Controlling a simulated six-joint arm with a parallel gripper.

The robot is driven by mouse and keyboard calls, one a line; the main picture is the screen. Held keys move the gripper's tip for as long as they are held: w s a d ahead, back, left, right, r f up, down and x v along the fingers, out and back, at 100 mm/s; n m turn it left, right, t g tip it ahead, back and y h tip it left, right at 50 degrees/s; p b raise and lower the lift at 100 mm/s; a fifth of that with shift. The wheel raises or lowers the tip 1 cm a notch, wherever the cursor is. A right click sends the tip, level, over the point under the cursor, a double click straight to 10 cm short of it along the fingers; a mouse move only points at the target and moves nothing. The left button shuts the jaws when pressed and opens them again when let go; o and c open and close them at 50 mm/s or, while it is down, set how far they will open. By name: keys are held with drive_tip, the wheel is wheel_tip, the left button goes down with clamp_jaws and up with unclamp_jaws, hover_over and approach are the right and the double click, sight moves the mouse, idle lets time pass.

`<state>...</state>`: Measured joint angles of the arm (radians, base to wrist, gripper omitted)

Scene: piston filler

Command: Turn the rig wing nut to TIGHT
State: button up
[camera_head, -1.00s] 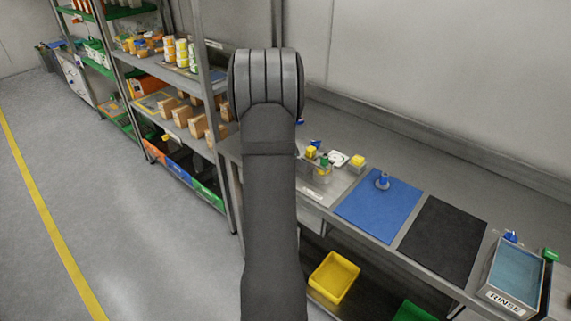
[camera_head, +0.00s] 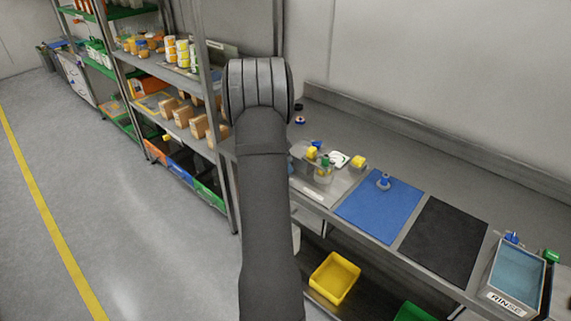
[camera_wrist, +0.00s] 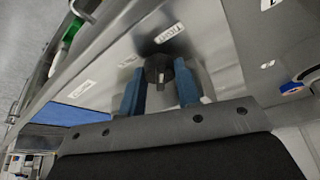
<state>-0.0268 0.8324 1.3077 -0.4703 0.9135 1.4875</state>
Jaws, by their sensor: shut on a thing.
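In the wrist view, the dark round wing nut (camera_wrist: 157,70) sits on a pale metal plate, with a pale mark on its lower side. A label reading TIGHT (camera_wrist: 169,33) is on the plate just beyond it. My gripper (camera_wrist: 160,86) has its two blue fingers on either side of the nut and is shut on it. The exact finger contact is hard to see. In the head view my own arm hides the gripper and the nut.
In the head view, a blue mat (camera_head: 378,207), a black mat (camera_head: 437,240) and a RINSE tray (camera_head: 511,299) lie along the bench. Small yellow and green parts (camera_head: 323,165) stand left of the blue mat. A shelf rack (camera_head: 222,130) stands to the left.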

idle(0.3)
drive_tip(key=o, duration=0.7)
drive_tip(key=v, duration=1.7)
drive_tip(key=shift+r, duration=0.2)
drive_tip(key=shift+w, duration=0.1)
drive_tip(key=x, duration=1.7)
drive_tip(key=shift+f, duration=0.25)
drive_tip(key=shift+r, duration=0.15)
